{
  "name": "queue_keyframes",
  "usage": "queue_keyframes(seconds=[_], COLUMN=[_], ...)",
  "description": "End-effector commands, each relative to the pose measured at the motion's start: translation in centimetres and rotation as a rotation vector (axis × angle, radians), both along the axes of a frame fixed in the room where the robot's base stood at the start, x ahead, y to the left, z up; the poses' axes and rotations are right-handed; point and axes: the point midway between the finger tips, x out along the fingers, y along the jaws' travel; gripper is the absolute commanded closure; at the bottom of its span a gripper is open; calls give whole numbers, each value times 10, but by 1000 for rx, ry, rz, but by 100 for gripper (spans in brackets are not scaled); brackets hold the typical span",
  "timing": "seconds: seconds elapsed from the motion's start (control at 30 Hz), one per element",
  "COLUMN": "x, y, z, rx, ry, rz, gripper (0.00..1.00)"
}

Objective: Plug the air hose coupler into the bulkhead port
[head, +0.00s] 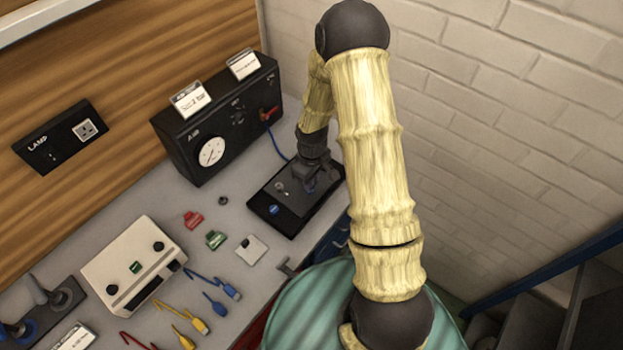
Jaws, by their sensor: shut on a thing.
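My gripper (312,186) is at the end of my arm, pointing down over a low black box (268,222). It is shut, and the thing between its fingers is mostly hidden. A thin blue air hose (276,143) runs from the black AIR panel (176,148) down to my gripper, so the held thing appears to be its coupler. A small metal fitting (281,187) shows on the box top, left of the fingers. I cannot tell whether this is the bulkhead port, nor whether the coupler touches anything.
The AIR panel carries a round gauge (211,151) and a red valve handle (269,113). A blue button (274,210) is on the black box. Left lie red (193,220) and green (215,240) pieces, a white instrument (131,262) and coloured leads. A brick wall (520,110) stands right.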

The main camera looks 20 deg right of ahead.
Motion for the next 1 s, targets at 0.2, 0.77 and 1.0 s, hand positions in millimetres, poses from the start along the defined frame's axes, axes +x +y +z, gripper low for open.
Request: queue_keyframes(seconds=[0.2, 0.77, 1.0], x=[0, 0, 0], y=[0, 0, 0], z=[-3, -9, -9], rx=[0, 0, 0], ry=[0, 0, 0], rz=[0, 0, 0], gripper=[100, 54, 50])
